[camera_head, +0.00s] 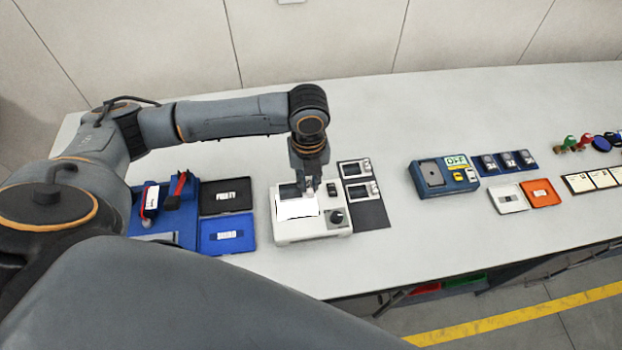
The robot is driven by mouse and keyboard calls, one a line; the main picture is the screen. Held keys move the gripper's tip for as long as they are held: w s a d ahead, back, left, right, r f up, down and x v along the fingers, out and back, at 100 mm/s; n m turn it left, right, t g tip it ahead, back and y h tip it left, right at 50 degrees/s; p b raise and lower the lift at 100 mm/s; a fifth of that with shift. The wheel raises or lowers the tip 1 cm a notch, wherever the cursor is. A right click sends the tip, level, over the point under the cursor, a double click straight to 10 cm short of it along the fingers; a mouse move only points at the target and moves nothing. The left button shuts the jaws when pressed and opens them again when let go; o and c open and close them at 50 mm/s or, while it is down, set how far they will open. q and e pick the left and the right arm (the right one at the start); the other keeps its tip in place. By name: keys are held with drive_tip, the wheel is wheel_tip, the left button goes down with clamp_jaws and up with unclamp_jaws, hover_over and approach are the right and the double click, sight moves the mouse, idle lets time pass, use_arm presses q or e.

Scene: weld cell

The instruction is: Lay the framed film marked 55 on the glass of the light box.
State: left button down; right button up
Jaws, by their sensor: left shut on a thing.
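The light box (284,235) is a white unit with a bright glass (297,210) on top and a dark knob at its front right. My left gripper (309,188) points down over the back of the glass. It is shut on a framed film (289,190), a dark-looking piece at the glass's back edge. Its number cannot be read, and the gripper partly hides it. I cannot tell whether it touches the glass. Two more framed films, a back one (355,168) and a front one (362,191), lie on a dark mat (370,216) to the right. My right gripper is not in view.
Left of the light box are a black tray (226,198), a blue tray (228,236) and a blue holder (182,224) with tools. A blue device (443,178) marked OFF stands further right, near a white tray (508,198) and an orange tray (540,193). The bench between mat and device is clear.

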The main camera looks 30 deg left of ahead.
use_arm(q)
drive_tip(key=shift+f+b, duration=2)
drive_tip(key=shift+b, duration=0.1)
drive_tip(key=shift+f, duration=1.25)
drive_tip(key=shift+p, duration=0.55)
drive_tip(key=shift+f+p, duration=0.1)
drive_tip(key=shift+p, duration=0.4)
drive_tip(key=c, duration=1.3)
unclamp_jaws()
drive_tip(key=shift+o, duration=0.2)
